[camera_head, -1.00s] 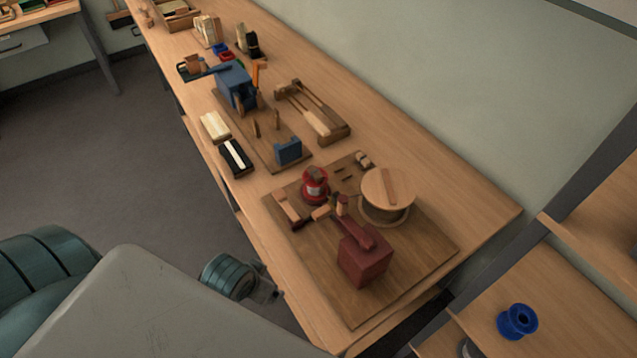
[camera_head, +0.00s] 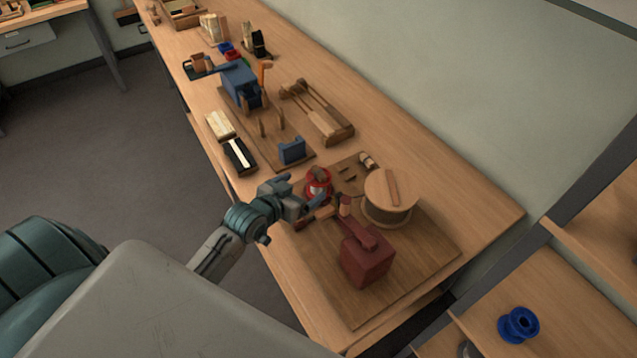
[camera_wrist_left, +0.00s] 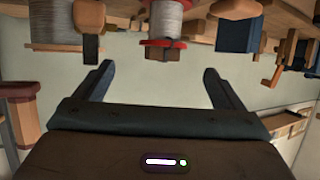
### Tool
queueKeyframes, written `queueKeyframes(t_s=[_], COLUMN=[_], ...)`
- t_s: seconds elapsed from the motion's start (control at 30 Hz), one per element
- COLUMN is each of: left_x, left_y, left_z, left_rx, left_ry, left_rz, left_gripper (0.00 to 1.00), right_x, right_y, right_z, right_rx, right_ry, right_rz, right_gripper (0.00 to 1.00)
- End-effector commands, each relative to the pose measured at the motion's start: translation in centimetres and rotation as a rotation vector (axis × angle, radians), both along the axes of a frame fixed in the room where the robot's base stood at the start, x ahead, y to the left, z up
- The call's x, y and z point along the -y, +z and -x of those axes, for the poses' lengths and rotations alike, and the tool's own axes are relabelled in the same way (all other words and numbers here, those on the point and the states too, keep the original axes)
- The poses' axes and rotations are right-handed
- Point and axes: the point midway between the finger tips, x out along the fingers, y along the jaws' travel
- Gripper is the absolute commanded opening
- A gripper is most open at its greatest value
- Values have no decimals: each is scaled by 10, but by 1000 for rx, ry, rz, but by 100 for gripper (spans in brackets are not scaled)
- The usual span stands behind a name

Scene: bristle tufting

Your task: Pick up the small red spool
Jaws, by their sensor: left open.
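The small red spool (camera_head: 319,183) stands on the near brown board on the bench, between the blue fixture and the dark red block. It also shows in the left wrist view (camera_wrist_left: 160,43), upside down, with grey winding between red flanges. My left gripper (camera_head: 312,199) is just beside the spool, on its near-left side. In the left wrist view its two fingers (camera_wrist_left: 158,68) are spread apart with nothing between them, and the spool is beyond the tips. Part of the spool is hidden by the gripper in the head view. My right gripper is not in view.
A large wooden reel (camera_head: 376,217) and a dark red block with a lever (camera_head: 365,262) stand close by on the board. A blue fixture (camera_head: 292,150) and a wooden rack (camera_head: 318,115) are farther back. A blue spool (camera_head: 518,324) sits on the right shelf.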

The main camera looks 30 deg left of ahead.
Motion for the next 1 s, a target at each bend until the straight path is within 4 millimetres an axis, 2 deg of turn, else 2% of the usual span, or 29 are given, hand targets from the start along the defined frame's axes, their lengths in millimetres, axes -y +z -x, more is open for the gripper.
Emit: queueKeyframes(t_s=[0.2, 0.47, 0.8, 1.0], left_x=[5, 6, 6, 7], left_y=[-12, -20, -40, -43], left_z=[-33, -48, -84, -88], left_rx=[1, -2, -1, -2], left_ry=[2, 1, 1, 0], left_rz=[3, 2, 2, 1], left_gripper=[90, 90, 90, 90], right_x=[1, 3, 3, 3], right_y=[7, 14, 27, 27], right_z=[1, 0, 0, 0], right_rx=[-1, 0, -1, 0], right_ry=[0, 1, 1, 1], right_rz=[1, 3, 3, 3], right_gripper=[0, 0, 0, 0])
